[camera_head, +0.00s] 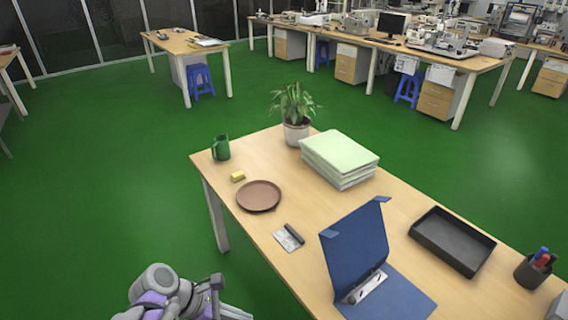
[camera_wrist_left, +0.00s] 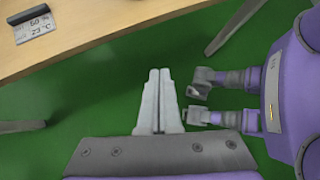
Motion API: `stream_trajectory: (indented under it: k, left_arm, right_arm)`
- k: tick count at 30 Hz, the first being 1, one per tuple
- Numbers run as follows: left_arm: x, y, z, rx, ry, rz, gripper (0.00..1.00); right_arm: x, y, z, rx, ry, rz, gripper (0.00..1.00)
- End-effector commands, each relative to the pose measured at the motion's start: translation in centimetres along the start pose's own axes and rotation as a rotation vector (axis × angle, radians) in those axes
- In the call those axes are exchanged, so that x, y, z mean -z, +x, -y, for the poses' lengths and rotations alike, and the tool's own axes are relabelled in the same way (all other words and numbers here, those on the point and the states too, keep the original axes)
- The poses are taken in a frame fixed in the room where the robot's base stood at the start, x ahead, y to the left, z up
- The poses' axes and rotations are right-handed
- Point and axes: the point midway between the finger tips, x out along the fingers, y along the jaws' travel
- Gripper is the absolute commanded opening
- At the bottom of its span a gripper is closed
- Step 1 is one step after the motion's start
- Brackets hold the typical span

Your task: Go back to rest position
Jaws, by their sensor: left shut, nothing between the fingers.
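My left gripper (camera_wrist_left: 158,75) shows in the left wrist view, its two pale fingers pressed together with nothing between them. It is over the green floor, apart from the table (camera_wrist_left: 110,30), whose edge crosses the upper left of that view. In the head view my left arm shows at the lower left, beside the table's near left side; its fingertips are not clear there. My right gripper cannot be made out in either view.
The table (camera_head: 285,265) holds a green mug (camera_head: 221,148), potted plant (camera_head: 296,130), paper stack (camera_head: 340,155), brown plate (camera_head: 258,196), small display (camera_head: 288,238), blue folder (camera_head: 355,250), black tray (camera_head: 452,242) and pen cup (camera_head: 533,271). Open green floor (camera_head: 90,190) lies left of it.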

Motion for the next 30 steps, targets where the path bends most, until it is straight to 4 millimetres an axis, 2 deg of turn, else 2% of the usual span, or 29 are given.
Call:
stream_trajectory:
  k: [1,6,12,15,18,21,27,30]
  left_arm:
    - [-0.1,-0.8,1.2,-0.029,0.142,-0.061,0.0]
    - [1.4,-3.4,3.7,-0.083,0.734,-0.33,0.0]
    - [3.3,-7.2,5.6,-0.005,1.417,-0.667,0.0]
    - [3.8,-8.6,6.0,0.065,1.671,-0.8,0.0]
    - [4.1,-9.6,6.1,0.127,1.837,-0.889,0.0]
    - [4.3,-10.0,6.2,0.165,1.922,-0.935,0.0]
    - [4.4,-10.1,6.1,0.176,1.945,-0.946,0.0]
    - [4.4,-10.0,6.1,0.176,1.943,-0.945,0.0]
  right_arm:
    - [0.5,-0.8,0.0,0.0,0.0,-0.003,0.59]
    - [1.7,-2.4,0.0,0.0,0.0,-0.011,0.59]
    - [3.1,-4.1,0.0,0.0,0.0,-0.021,0.59]
    - [3.7,-4.7,0.0,0.0,0.0,-0.025,0.59]
    - [4.0,-5.1,0.0,0.0,0.0,-0.028,0.59]
    - [4.1,-5.2,0.0,0.0,0.0,-0.029,0.59]
    - [4.0,-5.1,0.0,0.0,0.0,-0.029,0.59]
    - [4.0,-5.1,0.0,0.0,0.0,-0.028,0.5]
